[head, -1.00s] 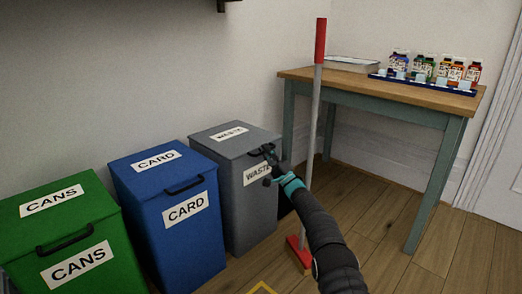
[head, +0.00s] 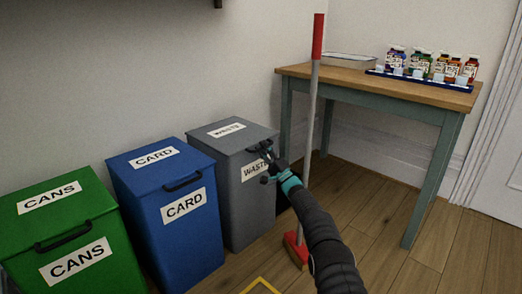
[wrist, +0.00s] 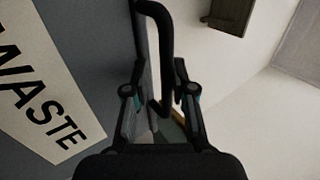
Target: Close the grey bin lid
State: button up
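The grey bin (head: 235,205) stands at the right end of a row of bins, with a "WASTE" label on its front and lid. Its lid (head: 252,136) lies about flat across the top, and I see no clear gap under it. My gripper (head: 266,153) is at the lid's front edge, by the black handle. In the wrist view, the black handle (wrist: 167,45) runs between the two fingers of my gripper (wrist: 160,72). The fingers stand apart, with space beside the handle. The arm and gripper hide part of the front label and handle in the head view.
A blue "CARD" bin (head: 158,225) and a green "CANS" bin (head: 100,218) stand to the left. A red-and-grey broom (head: 313,110) stands just right of my gripper, before a wooden table (head: 345,76) with bottles. Floor (head: 400,275) is free at the front right.

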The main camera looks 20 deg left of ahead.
jog(key=shift+w+d, duration=0.1)
dwell(0.3)
jog(key=v, duration=1.2)
